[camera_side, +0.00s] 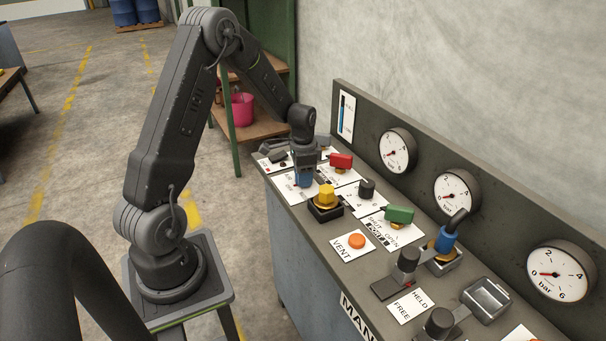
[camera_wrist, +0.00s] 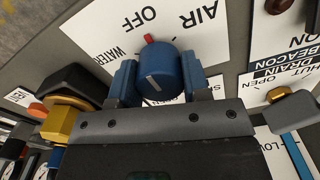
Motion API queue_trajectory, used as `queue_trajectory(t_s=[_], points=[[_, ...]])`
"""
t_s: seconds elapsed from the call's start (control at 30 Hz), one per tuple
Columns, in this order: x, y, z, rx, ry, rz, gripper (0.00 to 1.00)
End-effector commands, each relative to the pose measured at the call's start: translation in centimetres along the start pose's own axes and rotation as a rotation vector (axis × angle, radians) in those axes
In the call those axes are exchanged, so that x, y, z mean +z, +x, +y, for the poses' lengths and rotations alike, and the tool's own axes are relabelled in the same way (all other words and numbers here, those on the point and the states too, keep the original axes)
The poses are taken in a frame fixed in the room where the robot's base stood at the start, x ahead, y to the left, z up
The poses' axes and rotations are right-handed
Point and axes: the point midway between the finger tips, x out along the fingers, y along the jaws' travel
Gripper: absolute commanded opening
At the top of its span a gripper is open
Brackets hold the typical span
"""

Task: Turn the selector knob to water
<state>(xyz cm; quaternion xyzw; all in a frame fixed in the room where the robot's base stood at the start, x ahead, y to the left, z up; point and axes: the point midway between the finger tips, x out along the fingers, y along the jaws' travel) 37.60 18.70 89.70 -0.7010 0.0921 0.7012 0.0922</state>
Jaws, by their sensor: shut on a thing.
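The selector knob (camera_wrist: 163,72) is blue and round, with a pale line on its face and a red mark at its far edge. The red mark lies close to the OFF lettering; WATER (camera_wrist: 124,53) is to its left and AIR (camera_wrist: 200,14) to its upper right on the white plate. My gripper (camera_wrist: 157,88) has one jaw on each side of the knob and is shut on it. In the side view my gripper (camera_side: 304,167) comes down over the blue knob (camera_side: 304,179) at the panel's far left. The jaws hide the knob's sides.
Close by stand a yellow knob (camera_side: 326,194) on a black base, a red handle (camera_side: 341,161), a black knob (camera_side: 367,188) and a green handle (camera_side: 399,214). An orange button (camera_side: 356,241) is nearer the camera. Gauges (camera_side: 397,152) line the upright back panel.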

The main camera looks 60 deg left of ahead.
Motion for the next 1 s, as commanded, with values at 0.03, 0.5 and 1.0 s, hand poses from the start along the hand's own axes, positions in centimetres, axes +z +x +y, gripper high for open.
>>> queue_trajectory(t_s=[0.03, 0.5, 1.0], points=[[-0.01, -0.03, -0.01, 0.0, -0.001, 0.0, 0.2], [-0.02, -0.06, -0.04, 0.0, -0.184, 0.001, 0.2], [-0.01, -0.08, -0.1, 0.0, -0.648, 0.001, 0.2]])
